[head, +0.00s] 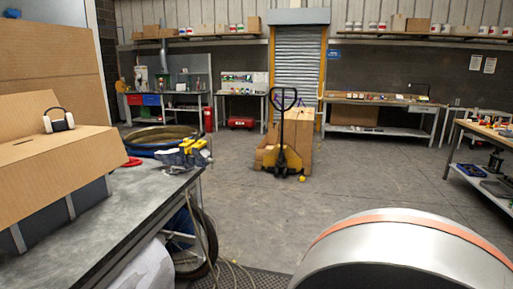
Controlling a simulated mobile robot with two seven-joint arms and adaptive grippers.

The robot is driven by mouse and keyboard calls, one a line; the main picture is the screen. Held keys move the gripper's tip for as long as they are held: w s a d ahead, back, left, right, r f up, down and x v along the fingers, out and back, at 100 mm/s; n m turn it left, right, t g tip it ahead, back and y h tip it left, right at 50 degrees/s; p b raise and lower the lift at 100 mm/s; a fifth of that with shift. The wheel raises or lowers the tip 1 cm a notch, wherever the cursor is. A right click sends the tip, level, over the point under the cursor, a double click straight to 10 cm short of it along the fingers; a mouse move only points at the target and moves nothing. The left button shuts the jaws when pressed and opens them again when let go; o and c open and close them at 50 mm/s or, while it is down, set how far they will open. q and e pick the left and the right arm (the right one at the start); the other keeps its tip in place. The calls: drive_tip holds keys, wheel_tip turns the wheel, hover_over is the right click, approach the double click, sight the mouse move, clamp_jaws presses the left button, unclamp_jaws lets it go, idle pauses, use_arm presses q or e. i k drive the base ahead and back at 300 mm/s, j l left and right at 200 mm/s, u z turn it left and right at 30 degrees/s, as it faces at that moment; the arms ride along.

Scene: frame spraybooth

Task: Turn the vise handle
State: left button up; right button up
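A small blue device with yellow parts (184,155), which looks like the vise, sits at the far right corner of the grey metal workbench (112,215) on the left. Its handle is too small to make out clearly. Neither of my grippers is in view.
A large cardboard box (55,155) with white headphones (58,120) stands on the left. A rounded metal object with an orange band (400,258) fills the bottom right. A hose and wheel (195,245) are beside the workbench. A yellow pallet jack (282,158) stands beyond open concrete floor.

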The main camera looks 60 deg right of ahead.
sight(213, 160)
drive_tip(key=i+l+z, duration=0.1)
drive_tip(key=z, duration=0.3)
drive_tip(key=i+l+z, duration=0.1)
drive_tip(key=z, duration=0.25)
drive_tip(key=i+l+z, duration=0.15)
drive_tip(key=z, duration=0.25)
drive_tip(key=i+l, duration=0.35)
drive_tip(key=i, duration=0.2)
drive_tip(key=i+l, duration=0.35)
drive_tip(key=i, duration=0.2)
drive_tip(key=i+l, duration=0.35)
drive_tip(key=i, duration=0.25)
drive_tip(key=i+l, duration=0.35)
drive_tip(key=i, duration=0.2)
